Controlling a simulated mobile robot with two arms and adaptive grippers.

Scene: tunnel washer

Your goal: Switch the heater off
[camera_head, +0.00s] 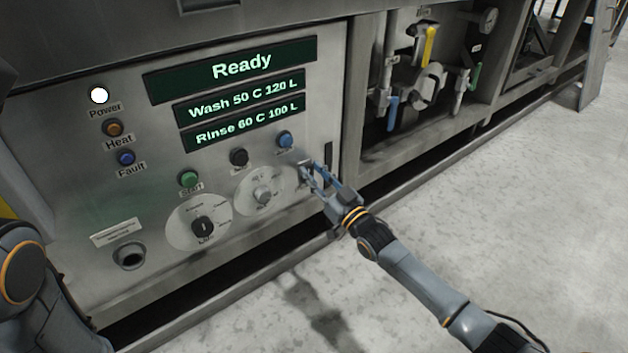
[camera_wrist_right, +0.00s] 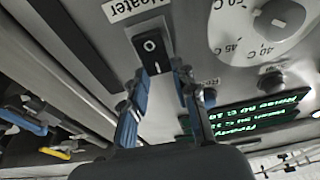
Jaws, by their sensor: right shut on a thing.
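The heater switch (camera_wrist_right: 152,52) is a black rocker below a white "Heater" label (camera_wrist_right: 135,8) in the right wrist view. A white round mark shows on it; which side is pressed in, I cannot tell. My right gripper (camera_wrist_right: 160,76) has its two blue-grey fingers closed on the near end of the switch, one finger on each side. In the head view my right gripper (camera_head: 308,170) is at the lower right of the control panel (camera_head: 85,220) and hides the switch. Only part of my left arm shows at the lower left; its gripper is out of view.
The display (camera_head: 240,65) reads "Ready", "Wash 50 C 120 L" and "Rinse 60 C 100 L". The Power lamp (camera_head: 99,95) is white. A blue button (camera_head: 285,139) and a dial (camera_head: 262,195) sit close to my right gripper. Pipes and valves (camera_head: 425,75) stand right of the panel. The floor is clear.

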